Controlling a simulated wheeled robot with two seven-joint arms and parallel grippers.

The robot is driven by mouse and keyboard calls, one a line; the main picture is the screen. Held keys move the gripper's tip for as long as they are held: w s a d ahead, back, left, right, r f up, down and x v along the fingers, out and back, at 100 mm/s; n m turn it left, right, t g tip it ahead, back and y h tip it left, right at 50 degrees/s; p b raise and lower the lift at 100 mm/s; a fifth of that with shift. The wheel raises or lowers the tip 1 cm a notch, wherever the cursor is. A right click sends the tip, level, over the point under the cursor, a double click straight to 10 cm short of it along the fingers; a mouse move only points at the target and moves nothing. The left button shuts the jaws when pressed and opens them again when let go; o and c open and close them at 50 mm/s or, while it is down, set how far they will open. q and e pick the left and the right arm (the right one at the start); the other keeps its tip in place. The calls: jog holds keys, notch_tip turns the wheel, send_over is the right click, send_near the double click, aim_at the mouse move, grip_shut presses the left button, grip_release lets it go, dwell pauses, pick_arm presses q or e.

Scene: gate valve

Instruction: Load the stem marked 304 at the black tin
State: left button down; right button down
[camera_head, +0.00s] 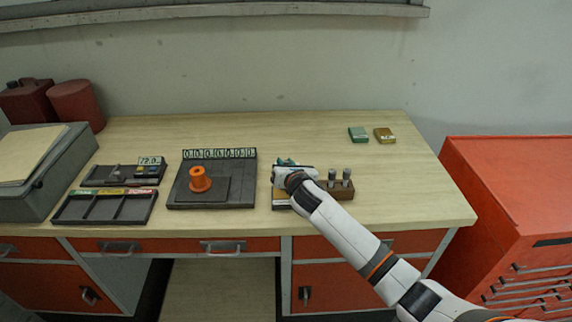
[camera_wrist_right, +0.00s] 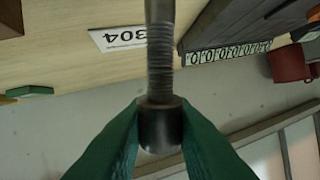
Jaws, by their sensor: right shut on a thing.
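My right gripper (camera_head: 287,163) is over the wooden stem rack (camera_head: 340,193) on the bench. In the right wrist view its green fingers (camera_wrist_right: 158,135) are shut on a threaded grey stem (camera_wrist_right: 161,60), at the dark collar on its end. A white label reading 304 (camera_wrist_right: 118,38) shows behind the stem. Other grey stems (camera_head: 346,175) stand upright in the right part of the rack. The hand hides the rack's left part. I cannot make out a black tin. My left gripper is out of view.
An orange flanged part (camera_head: 200,180) sits on a dark fixture (camera_head: 240,195) with a row of number dials. A compartment tray (camera_head: 105,207) and a small instrument tray (camera_head: 95,177) lie left. A green tin (camera_head: 358,134) and a yellow-brown tin (camera_head: 384,135) stand at the back right.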

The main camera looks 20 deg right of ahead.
jog(key=shift+f+b, duration=0.3)
jog(key=shift+f, duration=0.3)
dwell(0.9)
notch_tip(320, 180, up, 7)
jog(key=p, duration=0.7)
jog(key=shift+r+p, duration=0.15)
jog(key=shift+p, duration=0.25)
dwell(0.3)
